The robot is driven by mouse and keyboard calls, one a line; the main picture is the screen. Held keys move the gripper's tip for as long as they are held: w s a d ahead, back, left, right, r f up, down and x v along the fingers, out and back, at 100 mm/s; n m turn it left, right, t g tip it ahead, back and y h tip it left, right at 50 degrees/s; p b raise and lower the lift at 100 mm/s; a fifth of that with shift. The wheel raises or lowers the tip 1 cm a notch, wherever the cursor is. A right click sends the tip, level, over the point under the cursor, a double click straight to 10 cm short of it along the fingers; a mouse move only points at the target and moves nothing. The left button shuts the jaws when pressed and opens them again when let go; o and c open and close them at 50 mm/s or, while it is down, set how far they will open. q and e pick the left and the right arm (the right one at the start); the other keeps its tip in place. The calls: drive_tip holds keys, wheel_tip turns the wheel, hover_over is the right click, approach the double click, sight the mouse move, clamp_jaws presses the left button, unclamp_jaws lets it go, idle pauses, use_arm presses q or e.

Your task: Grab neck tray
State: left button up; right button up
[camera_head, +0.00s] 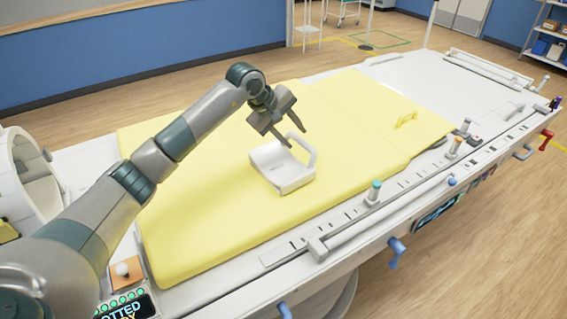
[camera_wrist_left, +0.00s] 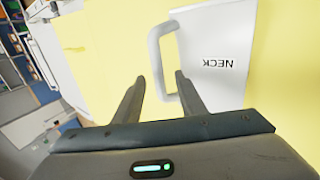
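The neck tray (camera_head: 283,170) is a white tray with a raised loop handle, lying on the yellow mattress (camera_head: 190,225). In the left wrist view the tray (camera_wrist_left: 222,50) shows the word NECK, upside down, and its handle (camera_wrist_left: 155,55) on its left side. My left gripper (camera_head: 297,143) is open above the tray, close to the handle. In the left wrist view the gripper's two fingers (camera_wrist_left: 158,88) are spread and nothing is held between them. One finger overlaps the handle's lower end in view; I cannot tell whether they touch. My right gripper is not in view.
The mattress lies on a long white patient table with several knobs along its near edge, one of them teal-topped (camera_head: 374,190). A small yellow handle-like piece (camera_head: 406,119) is on the far part of the mattress. The mattress around the tray is clear.

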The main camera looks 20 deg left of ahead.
sight(299, 139)
use_arm(q)
drive_tip(key=shift+w+d+f+p, duration=0.35)
drive_tip(key=shift+f+p, duration=0.1)
drive_tip(key=shift+p, duration=0.3)
drive_tip(key=p+x, duration=0.1)
drive_tip(key=x, duration=0.2)
drive_tip(key=shift+p, duration=0.3)
drive_tip(key=shift+w+d+f, duration=0.1)
drive_tip(key=shift+w+f, duration=0.1)
drive_tip(key=shift+f, duration=0.2)
clamp_jaws()
drive_tip(key=shift+r, duration=0.1)
idle(0.7)
